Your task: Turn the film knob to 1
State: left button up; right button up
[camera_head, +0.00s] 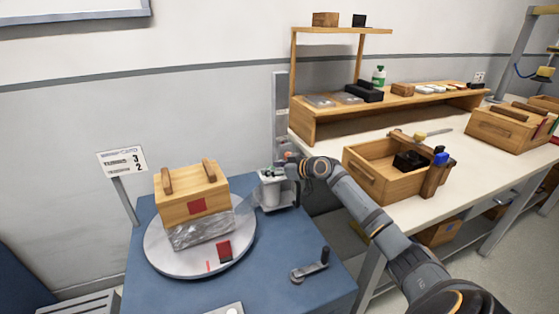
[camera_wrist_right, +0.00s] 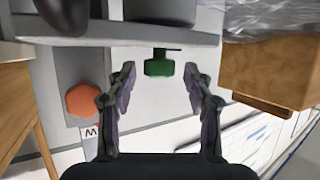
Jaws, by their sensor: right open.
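A small green knob (camera_wrist_right: 158,68), which looks like the film knob, shows in the right wrist view on the edge of a grey device. The device (camera_head: 269,192) stands at the back of the blue table in the head view. My right gripper (camera_head: 284,168) is over the device, with its fingers open. In the wrist view its fingertips are on either side of the green knob, with gaps and no visible contact. I cannot read any number on the knob. My left gripper is not in view.
A wooden box (camera_head: 175,209) with its lower part wrapped in clear film sits on a round turntable (camera_head: 159,248). A crank (camera_head: 311,268) is at the table's front right. A sign (camera_head: 123,160) stands behind left. A workbench (camera_head: 330,148) with a shelf is on the right.

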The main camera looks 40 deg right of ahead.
jog(key=m+h+p, duration=0.1)
jog(key=p, duration=0.3)
jog(key=m+h+p, duration=0.1)
jog(key=h+p, duration=0.1)
jog(key=p, duration=0.1)
jog(key=m+h+p, duration=0.1)
jog(key=m+p, duration=0.1)
jog(key=p, duration=0.2)
jog(key=shift+a+r+h+p, duration=0.35)
jog(key=shift+a+r+h, duration=0.05)
jog(key=shift+f+m+h, duration=0.4)
jog(key=shift+m+h, duration=0.2)
jog(key=shift+h, duration=0.1)
jog(key=shift+m+h, duration=0.3)
jog(key=shift+w+a+f+m+h+b, duration=0.1)
jog(key=shift+f+m+h+b, duration=0.1)
jog(key=shift+m+h+b, duration=0.25)
jog(key=v, duration=1)
jog(key=shift+r+p, duration=0.35)
jog(key=shift+r, duration=0.05)
jog(key=shift+f+g, duration=0.1)
jog(key=shift+g, duration=0.2)
